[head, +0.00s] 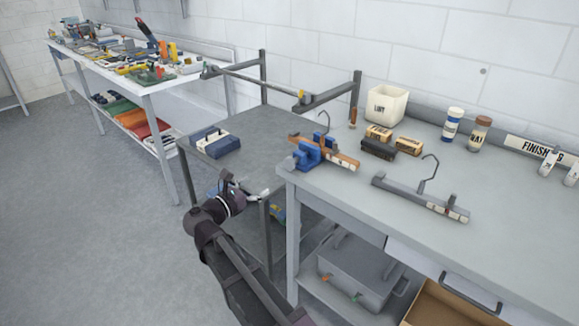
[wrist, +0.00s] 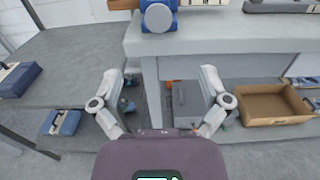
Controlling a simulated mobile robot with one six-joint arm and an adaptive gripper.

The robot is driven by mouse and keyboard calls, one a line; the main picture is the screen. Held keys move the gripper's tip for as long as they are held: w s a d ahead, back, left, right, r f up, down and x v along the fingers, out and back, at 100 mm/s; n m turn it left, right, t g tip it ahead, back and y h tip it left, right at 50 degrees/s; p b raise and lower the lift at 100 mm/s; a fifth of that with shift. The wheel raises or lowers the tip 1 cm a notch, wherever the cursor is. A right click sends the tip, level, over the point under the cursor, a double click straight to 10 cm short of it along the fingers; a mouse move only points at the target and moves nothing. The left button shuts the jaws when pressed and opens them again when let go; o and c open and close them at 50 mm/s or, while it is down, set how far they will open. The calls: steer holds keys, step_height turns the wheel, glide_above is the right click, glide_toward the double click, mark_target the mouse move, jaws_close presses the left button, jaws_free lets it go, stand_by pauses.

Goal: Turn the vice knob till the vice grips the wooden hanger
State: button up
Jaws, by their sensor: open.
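The blue vice (head: 309,155) is at the left front corner of the grey workbench. The wooden hanger (head: 342,159), with a metal hook, lies across the vice; from here I cannot tell whether the jaws touch it. In the wrist view, the round blue-grey vice knob (wrist: 158,18) faces me at the top edge, just above the bench edge; the hanger is mostly cut off there. My gripper (head: 246,188) is open and empty, left of the bench corner and lower than the vice. Its spread fingers (wrist: 160,74) are below and apart from the knob.
The grey workbench (head: 490,255) holds a second, grey hanger (head: 420,197), a white bin (head: 386,104), small boxes and jars. A lower dark table (head: 262,133) with a blue-white box (head: 216,143) stands left. A cardboard box (wrist: 270,104) is under the bench. Floor at left is clear.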

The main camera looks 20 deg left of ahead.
mark_target(288, 166)
steer(key=shift+x, duration=6.8)
steer(key=c, duration=1.1)
steer(key=shift+d+f, duration=0.1)
steer(key=shift+d, duration=0.2)
steer(key=shift+a, duration=0.25)
steer(key=shift+c, duration=0.2)
